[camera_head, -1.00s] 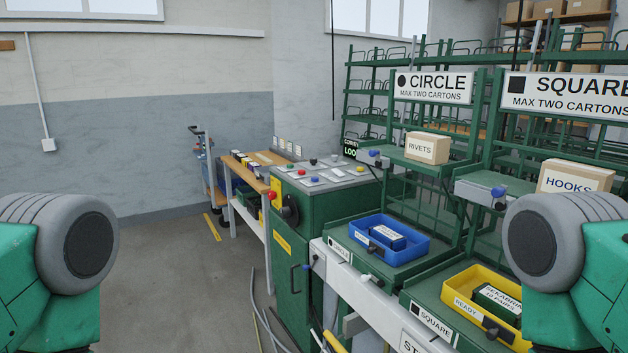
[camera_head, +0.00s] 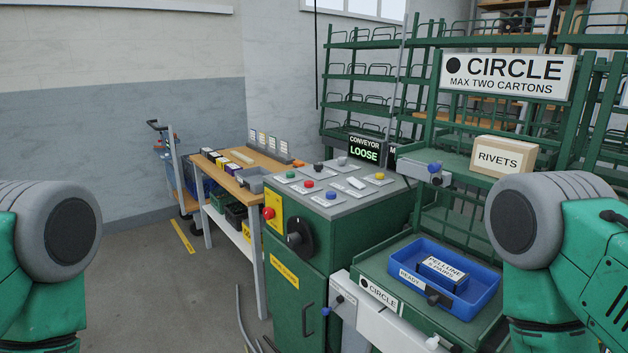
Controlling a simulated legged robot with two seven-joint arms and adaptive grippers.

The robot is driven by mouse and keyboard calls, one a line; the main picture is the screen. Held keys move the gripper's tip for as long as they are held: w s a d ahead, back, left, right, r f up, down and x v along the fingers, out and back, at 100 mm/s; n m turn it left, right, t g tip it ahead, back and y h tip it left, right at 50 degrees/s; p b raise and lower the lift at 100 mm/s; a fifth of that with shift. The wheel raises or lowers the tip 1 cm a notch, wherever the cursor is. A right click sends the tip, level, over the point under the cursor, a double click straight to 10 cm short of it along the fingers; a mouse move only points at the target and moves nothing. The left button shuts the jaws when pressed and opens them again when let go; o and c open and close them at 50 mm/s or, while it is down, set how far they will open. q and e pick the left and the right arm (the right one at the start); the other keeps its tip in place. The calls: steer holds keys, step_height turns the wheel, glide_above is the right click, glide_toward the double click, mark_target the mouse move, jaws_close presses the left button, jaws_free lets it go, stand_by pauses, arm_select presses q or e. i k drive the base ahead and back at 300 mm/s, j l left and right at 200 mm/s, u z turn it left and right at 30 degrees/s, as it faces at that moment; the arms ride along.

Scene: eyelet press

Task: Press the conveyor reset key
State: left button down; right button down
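A green control cabinet (camera_head: 345,235) stands at the middle of the view. Its grey sloped top (camera_head: 335,190) carries several coloured keys with small label plates: a green key (camera_head: 291,174), a red key (camera_head: 309,184), a blue key (camera_head: 331,195), a yellow key (camera_head: 379,176) and black, white and grey ones. The labels are too small to read, so I cannot tell which key is the conveyor reset. A display (camera_head: 365,151) behind the panel reads "CONVEYOR LOOSE". Green and grey parts of my arms show at both sides. Neither gripper is in view.
A red knob (camera_head: 268,213) and a black rotary switch (camera_head: 298,238) are on the cabinet's side. A wooden bench (camera_head: 232,170) stands behind left. A blue tray (camera_head: 478,300) and a RIVETS carton (camera_head: 503,155) sit on the rack at right.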

mark_target(331, 194)
steer(key=i+j+z, duration=0.2)
steer(key=i+j, duration=0.95)
steer(key=j, duration=0.15)
